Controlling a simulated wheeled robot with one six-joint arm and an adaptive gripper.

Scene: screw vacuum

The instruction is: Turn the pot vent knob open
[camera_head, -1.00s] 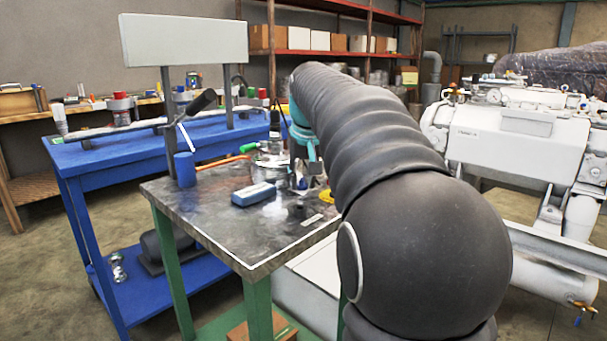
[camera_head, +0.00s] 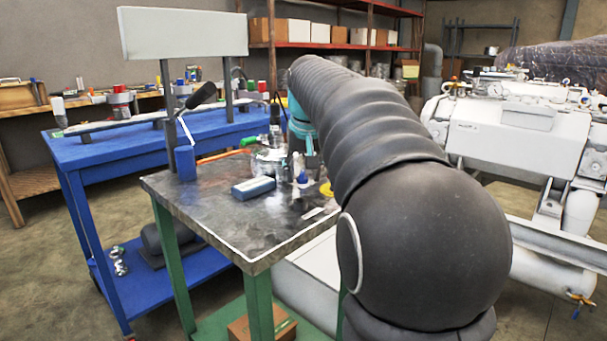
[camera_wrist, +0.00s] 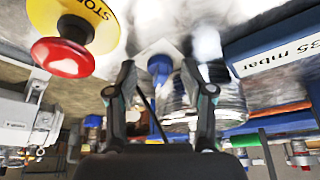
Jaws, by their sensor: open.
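The shiny metal pot (camera_head: 268,160) stands near the far right part of the dark table. In the wrist view, which looks upside down, the pot (camera_wrist: 225,97) is just right of the fingers and partly hidden by the right one. My gripper (camera_wrist: 158,72) is open. A blue knob-like part (camera_wrist: 159,66) with a pale base shows between its fingertips; I cannot tell whether it is the vent knob or whether it is touched. In the head view my arm hides most of the gripper beside the pot.
A yellow stop box with a red button (camera_wrist: 62,57) is close left of the fingers in the wrist view. A box labelled 35 mbar (camera_wrist: 275,50) is at the right.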

